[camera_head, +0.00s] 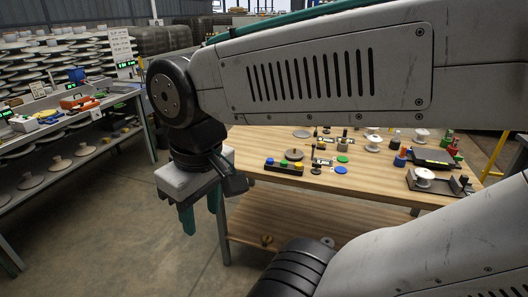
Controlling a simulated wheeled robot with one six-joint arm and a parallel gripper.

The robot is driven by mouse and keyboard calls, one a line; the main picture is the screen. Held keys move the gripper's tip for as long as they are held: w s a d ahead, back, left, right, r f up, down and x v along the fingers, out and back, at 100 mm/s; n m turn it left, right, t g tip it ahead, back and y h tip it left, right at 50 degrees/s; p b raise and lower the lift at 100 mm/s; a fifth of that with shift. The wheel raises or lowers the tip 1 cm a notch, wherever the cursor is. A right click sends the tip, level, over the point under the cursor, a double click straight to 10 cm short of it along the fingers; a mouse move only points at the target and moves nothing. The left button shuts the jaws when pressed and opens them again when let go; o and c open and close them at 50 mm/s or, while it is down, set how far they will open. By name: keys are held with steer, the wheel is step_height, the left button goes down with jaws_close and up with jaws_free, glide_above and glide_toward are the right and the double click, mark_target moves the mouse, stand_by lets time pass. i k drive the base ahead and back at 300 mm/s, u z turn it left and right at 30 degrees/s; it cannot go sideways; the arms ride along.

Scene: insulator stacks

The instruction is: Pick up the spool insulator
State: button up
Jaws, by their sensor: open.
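Several white, spool-shaped pieces stand on the wooden table. One white spool (424,178) sits on a dark fixture at the right. Another white spool (374,143) and a third white spool (421,136) stand farther back. I cannot tell which of them is the spool insulator. My gripper (200,218) hangs fingers down at the table's left front corner, over the floor side. Its teal fingers are apart and empty, well away from the spools. My arm crosses the upper right and hides part of the table's back.
The wooden table (262,138) also bears a black button box (284,167), blue and green discs, and a black tool (434,158). A lower shelf (265,212) holds small parts. A grey workbench (60,128) and insulator stacks stand left. Floor between is clear.

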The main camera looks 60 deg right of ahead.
mark_target(424, 174)
steer(key=z, duration=4.9)
steer(key=i, duration=0.55)
steer(key=u, duration=1.6)
